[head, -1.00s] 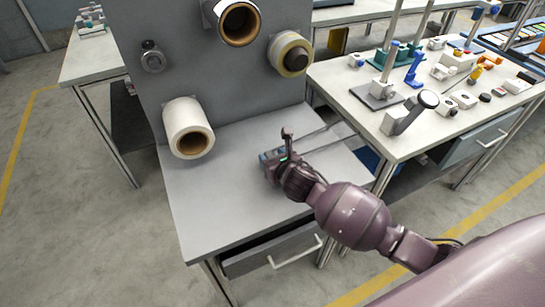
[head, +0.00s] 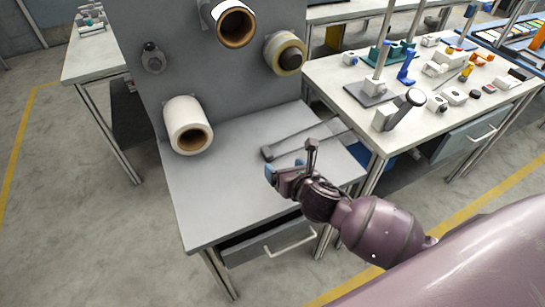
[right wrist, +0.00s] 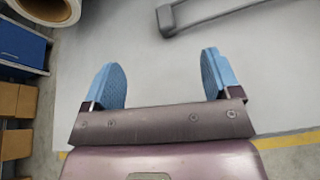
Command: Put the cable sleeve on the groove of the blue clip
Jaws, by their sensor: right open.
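My right gripper (head: 284,169) is over the grey bench, with its blue-padded fingers apart. In the right wrist view the gripper (right wrist: 162,75) is open, with nothing between the fingers. A blue upright piece (head: 405,67) on the right-hand table may be the blue clip; its groove is too small to make out. I cannot pick out the cable sleeve with certainty. My left gripper is not in view.
A grey bar (head: 300,138) lies on the bench (head: 215,205) beyond my right gripper. A panel behind carries several rolls, including a white one (head: 187,126). The right-hand table (head: 437,125) is crowded with small parts. The bench's left front is clear.

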